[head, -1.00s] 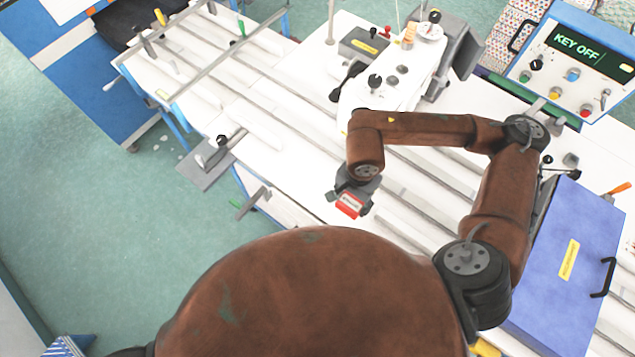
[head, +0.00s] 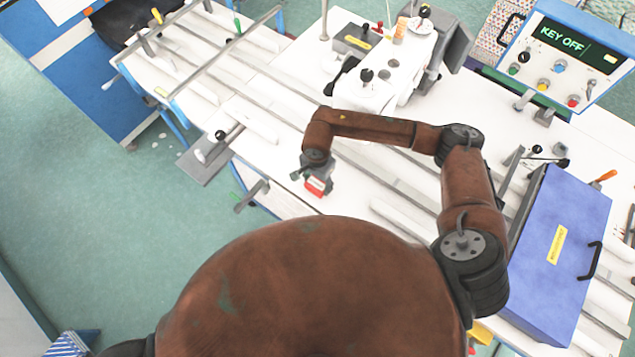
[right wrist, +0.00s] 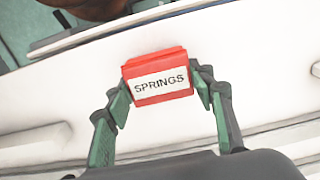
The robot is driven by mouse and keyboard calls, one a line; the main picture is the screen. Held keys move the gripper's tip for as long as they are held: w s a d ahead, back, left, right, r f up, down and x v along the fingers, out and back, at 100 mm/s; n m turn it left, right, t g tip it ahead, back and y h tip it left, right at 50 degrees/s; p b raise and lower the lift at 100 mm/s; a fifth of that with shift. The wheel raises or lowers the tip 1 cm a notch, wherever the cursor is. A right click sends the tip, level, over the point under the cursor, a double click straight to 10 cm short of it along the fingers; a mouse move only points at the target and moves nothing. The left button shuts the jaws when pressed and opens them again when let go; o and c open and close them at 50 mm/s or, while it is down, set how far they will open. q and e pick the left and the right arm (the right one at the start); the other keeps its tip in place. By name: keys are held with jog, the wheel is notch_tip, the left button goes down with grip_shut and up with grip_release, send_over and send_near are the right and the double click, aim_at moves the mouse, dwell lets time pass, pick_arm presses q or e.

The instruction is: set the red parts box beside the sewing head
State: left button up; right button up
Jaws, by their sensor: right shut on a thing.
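The red parts box (head: 316,187) has a white label that reads SPRINGS, clear in the right wrist view (right wrist: 158,76). My right gripper (head: 310,177) is shut on the box; in the right wrist view its two green-padded fingers (right wrist: 160,92) hold the box from both sides. The box is over the white table (head: 262,190) near its front edge; I cannot tell whether it touches the table. The white sewing head (head: 385,80) stands farther back and to the right of the box. My left gripper is not in view.
A blue case (head: 562,255) lies on the table at the right. A control panel reading KEY OFF (head: 560,48) stands at the back right. A small grey bracket (head: 210,160) juts from the left front edge. White table is free between the box and the sewing head.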

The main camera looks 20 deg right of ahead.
aim_at(318, 182)
jog(key=shift+f, duration=0.55)
jog(key=o, duration=1.2)
jog(key=shift+c, duration=0.2)
jog(key=shift+r, duration=0.1)
notch_tip(318, 182, up, 12)
jog(key=b, duration=0.1)
jog(key=shift+r, duration=0.1)
